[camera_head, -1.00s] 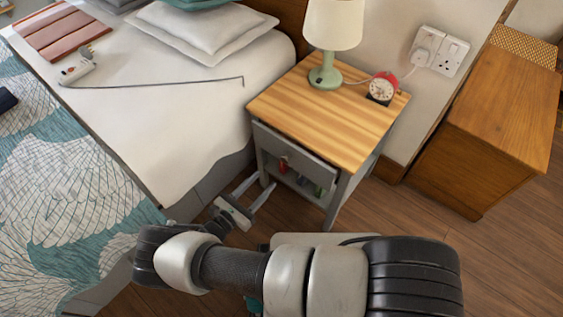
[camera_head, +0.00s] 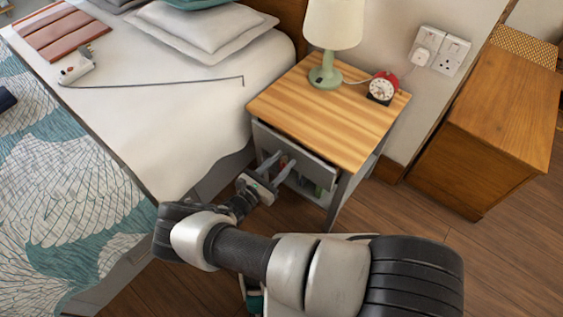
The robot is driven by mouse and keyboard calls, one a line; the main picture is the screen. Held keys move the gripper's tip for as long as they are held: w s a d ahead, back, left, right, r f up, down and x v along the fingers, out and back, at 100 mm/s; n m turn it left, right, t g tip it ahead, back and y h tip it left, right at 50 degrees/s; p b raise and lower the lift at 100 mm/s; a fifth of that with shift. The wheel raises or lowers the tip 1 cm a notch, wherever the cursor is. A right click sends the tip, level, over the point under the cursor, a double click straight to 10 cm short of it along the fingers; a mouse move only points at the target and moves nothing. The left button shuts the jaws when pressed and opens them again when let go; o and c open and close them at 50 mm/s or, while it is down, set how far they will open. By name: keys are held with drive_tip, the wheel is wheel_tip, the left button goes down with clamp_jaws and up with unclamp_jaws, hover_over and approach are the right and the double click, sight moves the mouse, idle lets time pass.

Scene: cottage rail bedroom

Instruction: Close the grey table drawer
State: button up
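The grey bedside table (camera_head: 337,208) has a striped wooden top and stands between the bed and the wall. Its grey drawer (camera_head: 311,157) is below the top, and its front sits slightly forward of the frame. A small red thing, perhaps the knob, shows at the drawer front between my fingers. My gripper (camera_head: 280,164) is open, its two fingers apart and pointing at the drawer front. The fingertips are at or very near the front; I cannot tell whether they touch. The hand partly hides the lower left of the table.
A lamp (camera_head: 326,75) and a red alarm clock (camera_head: 382,88) stand on the tabletop. The bed (camera_head: 175,130) is close on the left, with a thin dark rod on it. A wooden cabinet (camera_head: 484,135) stands at the right. Floor is clear between table and cabinet.

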sight(289, 153)
clamp_jaws()
drive_tip(key=shift+b+x, duration=0.55)
drive_tip(key=shift+x, duration=1.75)
drive_tip(key=shift+o, duration=1.2)
unclamp_jaws()
drive_tip(key=shift+a, duration=0.1)
drive_tip(key=p+v, duration=0.1)
drive_tip(key=v, duration=1.6)
drive_tip(key=shift+s+r, duration=0.1)
